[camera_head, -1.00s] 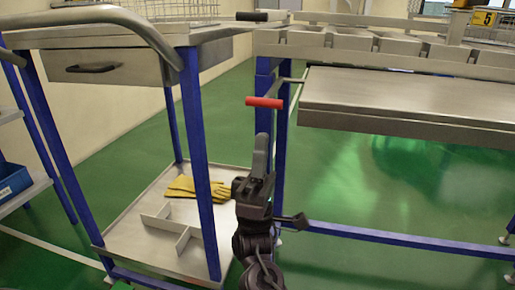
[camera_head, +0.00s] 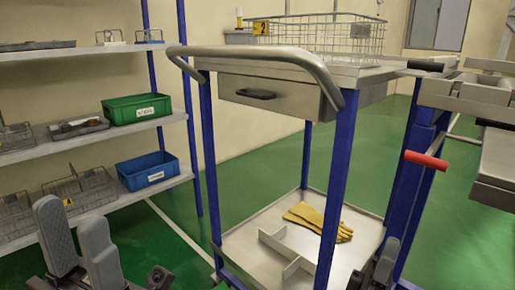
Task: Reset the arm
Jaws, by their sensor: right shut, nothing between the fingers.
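My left gripper (camera_head: 73,222) shows at the bottom left in the head view. Its two grey fingers stand apart with nothing between them, in front of the shelf. My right gripper (camera_head: 387,258) shows at the bottom right, beside the cart's lower tray, partly cut off by the picture's lower edge. Its grey fingers are together and hold nothing.
A steel cart (camera_head: 346,75) with blue legs stands ahead; yellow gloves (camera_head: 318,220) lie on its lower tray. A red-ended lever (camera_head: 426,160) sticks out at the right. Left is a shelf holding a green bin (camera_head: 137,108) and a blue bin (camera_head: 148,170).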

